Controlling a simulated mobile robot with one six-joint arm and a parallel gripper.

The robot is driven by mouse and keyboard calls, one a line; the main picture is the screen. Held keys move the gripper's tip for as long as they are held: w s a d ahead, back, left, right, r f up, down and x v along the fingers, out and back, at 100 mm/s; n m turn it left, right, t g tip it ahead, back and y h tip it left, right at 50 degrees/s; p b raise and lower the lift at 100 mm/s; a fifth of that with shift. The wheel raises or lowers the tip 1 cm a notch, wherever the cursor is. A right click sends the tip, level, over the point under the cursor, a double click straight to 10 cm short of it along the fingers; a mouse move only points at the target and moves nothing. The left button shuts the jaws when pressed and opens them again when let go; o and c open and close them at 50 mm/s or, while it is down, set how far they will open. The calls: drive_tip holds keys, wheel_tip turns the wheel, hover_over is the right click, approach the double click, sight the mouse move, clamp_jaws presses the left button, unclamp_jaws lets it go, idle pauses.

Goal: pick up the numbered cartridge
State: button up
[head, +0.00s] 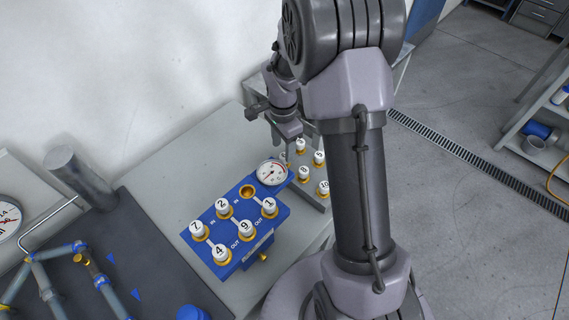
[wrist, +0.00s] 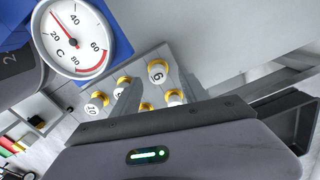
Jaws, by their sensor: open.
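Several white numbered cartridges with gold collars stand upright on a grey rack. In the head view, the one marked 10 (head: 323,187) is at the near right corner. In the wrist view, 10 (wrist: 96,105) is at left and a cartridge that reads as 6 (wrist: 157,71) is at the far edge. Another white cartridge (wrist: 173,97) sits between the finger lines, partly hidden by my gripper body. My gripper (head: 286,145) is open and points down over the rack's far left part; its fingers (wrist: 162,88) show empty in the wrist view. Contact cannot be told.
Beside the rack is a blue block (head: 222,271) holding cartridges 7, 2, 1, 4 and 9, with one empty gold socket (head: 248,191). A round gauge (head: 272,172) stands between block and rack, close to my gripper. The table behind is clear.

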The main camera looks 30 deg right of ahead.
sight(284, 155)
wheel_tip(284, 155, down, 5)
drive_tip(key=shift+s+d+r+b, duration=0.1)
drive_tip(key=shift+s+r+b, duration=0.05)
drive_tip(key=shift+b, duration=0.75)
drive_tip(key=shift+r, duration=0.15)
clamp_jaws()
